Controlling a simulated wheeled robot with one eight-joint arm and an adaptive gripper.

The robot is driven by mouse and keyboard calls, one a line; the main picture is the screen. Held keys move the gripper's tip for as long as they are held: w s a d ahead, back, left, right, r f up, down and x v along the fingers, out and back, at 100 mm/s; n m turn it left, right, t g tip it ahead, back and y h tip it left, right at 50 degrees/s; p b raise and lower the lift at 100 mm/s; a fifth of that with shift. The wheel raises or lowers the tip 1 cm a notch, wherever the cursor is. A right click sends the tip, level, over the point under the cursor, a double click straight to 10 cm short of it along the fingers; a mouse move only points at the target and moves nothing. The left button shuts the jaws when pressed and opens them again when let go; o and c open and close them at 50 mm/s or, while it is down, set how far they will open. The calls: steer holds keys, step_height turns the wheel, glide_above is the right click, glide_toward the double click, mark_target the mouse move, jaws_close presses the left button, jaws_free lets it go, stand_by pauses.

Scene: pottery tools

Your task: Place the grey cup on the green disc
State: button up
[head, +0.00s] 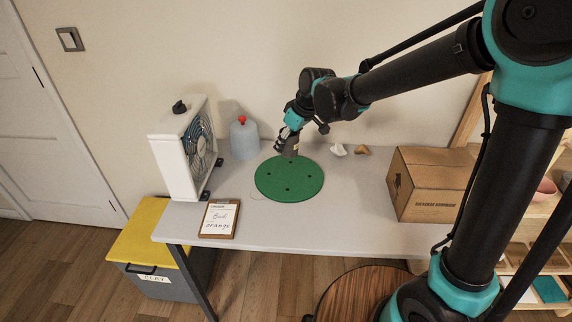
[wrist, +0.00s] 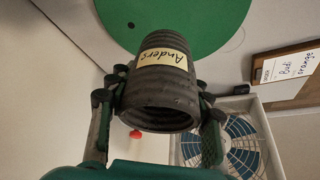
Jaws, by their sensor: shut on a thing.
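The dark grey cup (head: 291,148) has ridged sides and a cream label reading "Anders" in the wrist view (wrist: 165,92). My gripper (head: 289,134) is shut on it, with one finger on each side of the cup in the wrist view (wrist: 158,84). The flat green disc (head: 289,187) lies on the table and has several small dark holes. It also shows at the top of the wrist view (wrist: 205,22). In the head view the cup is at the disc's back edge. I cannot tell how high it is above the table.
A white fan (head: 178,152) and a clipboard (head: 219,219) are left of the disc. A bluish jug with a red cap (head: 245,139) stands behind left. Two small lumps (head: 339,150) lie behind right, and a cardboard box (head: 431,185) stands at right. The table's front is clear.

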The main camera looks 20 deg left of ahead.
mark_target(296, 146)
step_height(296, 146, down, 9)
steer(key=shift+r, duration=0.1)
stand_by(0.4)
steer(key=o, duration=1.3)
steer(key=shift+o, duration=0.2)
steer(key=v, duration=1.2)
steer(key=shift+d, duration=0.1)
